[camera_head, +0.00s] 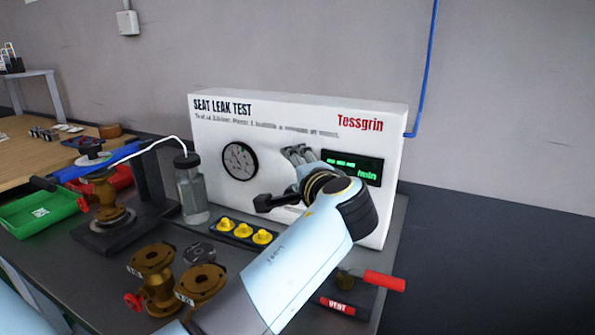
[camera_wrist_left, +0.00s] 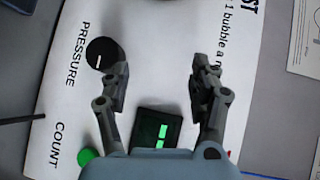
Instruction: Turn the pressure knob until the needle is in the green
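The white test panel (camera_head: 285,107) has a round dark gauge (camera_head: 240,161) on its front. The gauge's needle and any green zone are too small to make out. My left gripper (camera_head: 298,154) is at the panel front, between the gauge and the green-lit display (camera_head: 352,166); its arm hides much of the panel. In the left wrist view, the black pressure knob (camera_wrist_left: 103,54) with a white mark sits beside the left-hand finger of my open gripper (camera_wrist_left: 158,84), not between the fingers. I cannot tell whether they touch. The knob is hidden in the head view. My right gripper is not in view.
A green button (camera_wrist_left: 87,156) is by the COUNT label. Several yellow parts sit in a tray (camera_head: 243,233) before the panel. A glass bottle (camera_head: 191,190), brass valve bodies (camera_head: 152,268) and a red-handled VENT valve (camera_head: 384,281) stand on the bench.

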